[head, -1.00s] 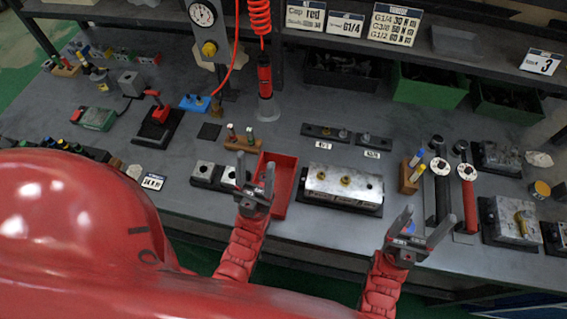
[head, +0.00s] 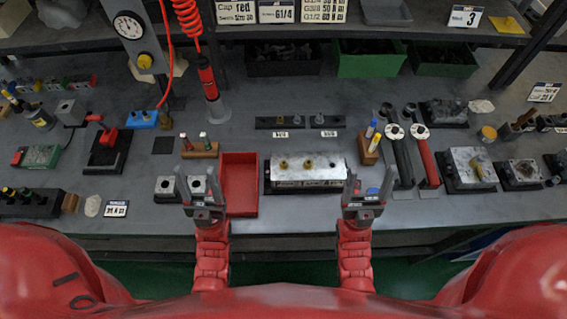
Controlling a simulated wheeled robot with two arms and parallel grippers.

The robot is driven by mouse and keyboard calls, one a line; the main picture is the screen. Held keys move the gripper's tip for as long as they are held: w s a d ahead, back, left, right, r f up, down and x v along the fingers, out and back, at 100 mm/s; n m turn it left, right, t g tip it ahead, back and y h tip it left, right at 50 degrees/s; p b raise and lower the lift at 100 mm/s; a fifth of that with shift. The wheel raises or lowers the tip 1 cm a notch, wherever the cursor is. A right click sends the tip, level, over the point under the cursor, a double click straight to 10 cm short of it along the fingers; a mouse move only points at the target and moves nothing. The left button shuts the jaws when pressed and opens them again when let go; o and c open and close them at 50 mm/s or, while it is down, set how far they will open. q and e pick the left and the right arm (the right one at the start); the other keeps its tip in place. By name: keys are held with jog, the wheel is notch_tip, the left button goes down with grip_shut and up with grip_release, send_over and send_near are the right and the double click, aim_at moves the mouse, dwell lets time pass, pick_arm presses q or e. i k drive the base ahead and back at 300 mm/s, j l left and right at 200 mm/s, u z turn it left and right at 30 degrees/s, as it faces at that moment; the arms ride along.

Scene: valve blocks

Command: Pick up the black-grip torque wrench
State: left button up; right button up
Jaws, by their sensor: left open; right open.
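The black-grip torque wrench (head: 403,163) lies on the workbench right of centre, its grip toward the front edge and its round white dial at the far end. A similar wrench with a red grip (head: 429,164) lies close beside it on the right. My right gripper (head: 369,190) is open and empty at the bench's front edge, to the left of the black-grip wrench and apart from it. My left gripper (head: 199,193) is open and empty, further left, in front of small metal blocks (head: 166,185).
A silver valve block (head: 307,170) sits between the grippers, beside a red tray (head: 239,185). A wooden holder with markers (head: 369,147) stands just left of the black-grip wrench. More valve blocks (head: 470,167) lie to the right. A shelf with bins (head: 371,60) runs along the back.

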aim_at(386, 108)
jog(key=l, duration=0.65)
jog(key=k+l, duration=0.1)
jog(key=l, duration=0.6)
jog(key=k+l+u, duration=0.1)
jog(key=l, duration=1.25)
jog(key=k, duration=0.05)
